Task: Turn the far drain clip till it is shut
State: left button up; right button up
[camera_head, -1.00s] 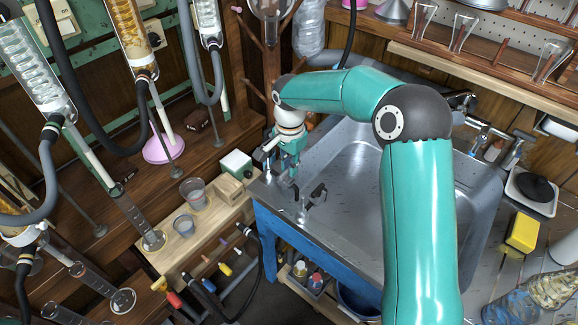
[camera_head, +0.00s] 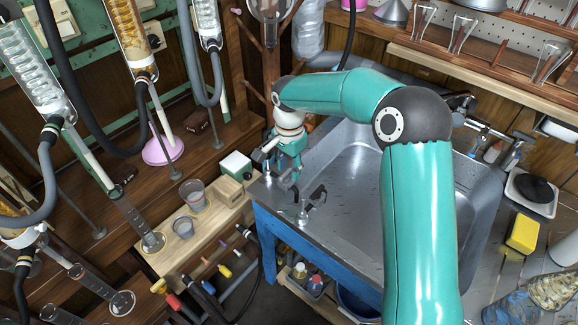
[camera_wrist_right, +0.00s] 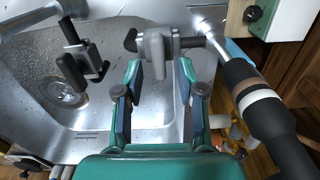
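My right gripper (camera_wrist_right: 160,78) is open in the right wrist view, its two fingers spread. The far drain clip (camera_wrist_right: 153,52), a grey flat tab with a dark bent end, is just ahead of the fingertips. The tab's lower end reaches between them, closer to the left finger; I cannot tell whether they touch. In the head view my right gripper (camera_head: 286,172) is small at the sink's left corner and partly hides the far clip. Another dark clip (camera_head: 316,196) stands nearer on the sink edge; it also shows at left in the wrist view (camera_wrist_right: 82,62). My left gripper is out of view.
The steel sink (camera_head: 345,180) lies right of the gripper. A wooden bench (camera_head: 215,222) with beakers (camera_head: 193,192) and a small white-and-green box (camera_head: 236,163) is close on the left. A thick dark-and-white tube (camera_wrist_right: 262,105) runs right of the gripper in the wrist view.

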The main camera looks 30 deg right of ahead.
aim_at(289, 170)
notch_tip(289, 170, up, 12)
dwell(0.6)
jog(key=shift+f, duration=0.1)
